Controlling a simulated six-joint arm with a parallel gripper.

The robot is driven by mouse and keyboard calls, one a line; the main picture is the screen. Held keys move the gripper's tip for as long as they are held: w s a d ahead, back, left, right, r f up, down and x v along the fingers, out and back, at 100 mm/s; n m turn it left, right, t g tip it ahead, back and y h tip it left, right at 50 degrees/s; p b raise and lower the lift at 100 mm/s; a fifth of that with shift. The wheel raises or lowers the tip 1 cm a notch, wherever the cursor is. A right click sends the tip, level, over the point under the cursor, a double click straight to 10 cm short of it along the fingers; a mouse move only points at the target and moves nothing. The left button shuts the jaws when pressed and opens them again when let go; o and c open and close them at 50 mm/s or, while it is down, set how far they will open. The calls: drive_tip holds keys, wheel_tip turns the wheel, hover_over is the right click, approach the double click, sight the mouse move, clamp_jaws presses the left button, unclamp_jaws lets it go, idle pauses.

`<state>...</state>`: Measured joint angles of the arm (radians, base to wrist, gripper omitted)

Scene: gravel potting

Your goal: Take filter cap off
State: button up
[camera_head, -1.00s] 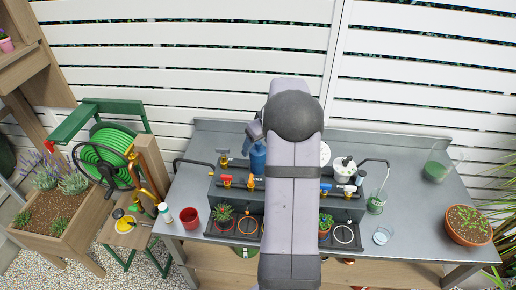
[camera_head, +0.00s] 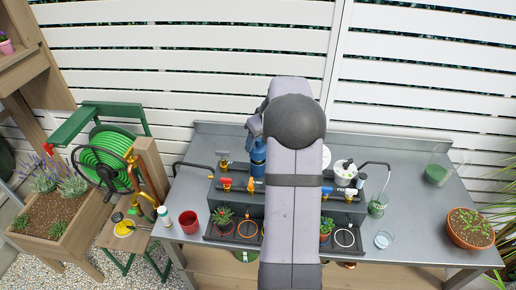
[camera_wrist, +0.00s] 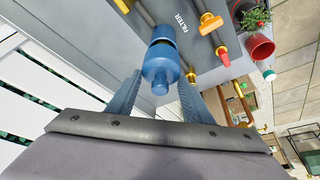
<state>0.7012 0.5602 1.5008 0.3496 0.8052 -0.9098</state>
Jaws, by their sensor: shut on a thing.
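The blue filter (camera_head: 258,165) stands upright at the back of the grey bench, partly beside my arm. In the wrist view its blue cap (camera_wrist: 160,68), with a small knob, sits between my two blue-grey fingers. My gripper (camera_wrist: 160,82) is shut on the cap. A dark band shows between the cap and the blue filter body (camera_wrist: 163,33); I cannot tell if it is a gap or a ring. In the head view my gripper (camera_head: 256,130) is small and mostly hidden by my arm link.
The FILTER label is on the grey panel, beside a pipe with orange (camera_wrist: 210,22) and red valve handles. A red cup (camera_head: 188,221) stands at the bench's left. A white round gauge (camera_head: 345,167), glass jars and potted plants are around. A slatted fence (camera_head: 420,60) stands behind.

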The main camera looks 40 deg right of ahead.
sight(258, 139)
wheel_tip(258, 139, up, 7)
drive_tip(key=shift+r+b, duration=0.2)
drive_tip(key=shift+b, duration=0.65)
drive_tip(key=w+a+f+n+y+b, duration=0.1)
drive_tip(key=w+a+f+n+b, duration=0.3)
drive_tip(key=a, duration=0.6)
drive_tip(key=w+a+f+y+p, duration=0.1)
drive_tip(key=w+a+f, duration=0.1)
drive_tip(key=a+f, duration=0.55)
drive_tip(key=w+a+f+n+b, duration=0.2)
drive_tip(key=w+a+f, duration=0.15)
drive_tip(key=a, duration=0.75)
drive_tip(key=w+m, duration=0.1)
drive_tip(key=m, duration=0.1)
drive_tip(key=w+d+f+m+h, duration=0.1)
drive_tip(key=w+m, duration=0.1)
drive_tip(key=w+d+m+h, duration=0.1)
drive_tip(key=w+m, duration=0.1)
drive_tip(key=shift+f, duration=0.2)
drive_tip(key=shift+f+p, duration=1.3)
drive_tip(key=shift+f, duration=3.7)
drive_tip(key=shift+f, duration=0.1)
